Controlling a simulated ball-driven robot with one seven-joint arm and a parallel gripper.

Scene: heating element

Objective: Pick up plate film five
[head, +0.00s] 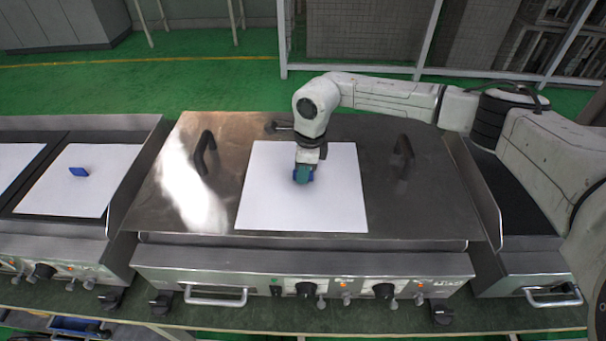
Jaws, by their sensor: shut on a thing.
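A white rectangular plate film (335,205) lies on, or just above, the middle of the large steel lid of the central heating unit. I cannot tell whether it touches the lid. No number shows on it. My gripper (304,172) points down at the middle of the film, shut on its small blue-green handle (302,178). My gripper hides most of the handle.
The steel lid (185,215) has two black upright handles, left (206,150) and right (403,150) of the film. Another white film (85,195) with a blue handle (78,171) lies on the left unit. Knobs and a bar handle (215,296) line the front edge.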

